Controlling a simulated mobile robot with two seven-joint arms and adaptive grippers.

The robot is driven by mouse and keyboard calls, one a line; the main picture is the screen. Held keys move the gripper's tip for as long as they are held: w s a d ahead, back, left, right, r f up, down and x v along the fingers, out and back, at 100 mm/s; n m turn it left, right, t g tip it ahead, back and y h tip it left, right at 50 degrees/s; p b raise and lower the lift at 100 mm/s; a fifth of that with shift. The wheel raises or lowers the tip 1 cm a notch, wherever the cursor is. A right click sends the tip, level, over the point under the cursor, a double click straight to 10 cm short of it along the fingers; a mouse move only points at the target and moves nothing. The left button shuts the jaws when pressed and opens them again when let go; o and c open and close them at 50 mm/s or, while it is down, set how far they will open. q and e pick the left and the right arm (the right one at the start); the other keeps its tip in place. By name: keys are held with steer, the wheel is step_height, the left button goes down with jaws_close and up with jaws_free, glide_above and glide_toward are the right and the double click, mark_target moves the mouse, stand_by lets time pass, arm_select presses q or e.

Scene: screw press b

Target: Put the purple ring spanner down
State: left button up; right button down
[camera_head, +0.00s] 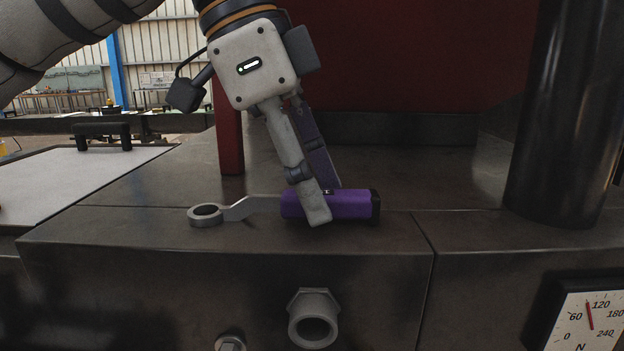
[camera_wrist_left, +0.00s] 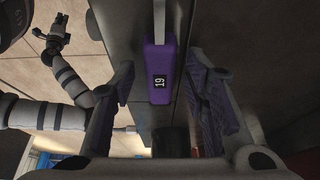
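The purple ring spanner (camera_head: 350,204) lies flat along the front of the dark metal bed (camera_head: 150,240). Its steel ring end points left and its purple handle with a black end cap points right. My left gripper (camera_head: 324,203) comes down over the handle, with one finger in front of it and one behind.
A thick dark column (camera_head: 567,110) stands at the right. A red upright (camera_head: 229,125) stands behind the spanner. A hex fitting (camera_head: 314,318) and a dial gauge (camera_head: 590,318) are on the front face. A pale tabletop (camera_head: 65,180) is at the left.

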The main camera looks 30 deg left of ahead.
mark_target(267, 200)
stand_by(0.3)
arm_select(q)
steer(key=p+v, duration=0.1)
steer(key=v, duration=1.1)
arm_select(e)
steer(key=shift+w+r+t, duration=0.4)
steer(key=shift+w+r, duration=0.55)
steer(key=shift+w, duration=0.05)
arm_select(q)
steer(key=shift+s, duration=0.15)
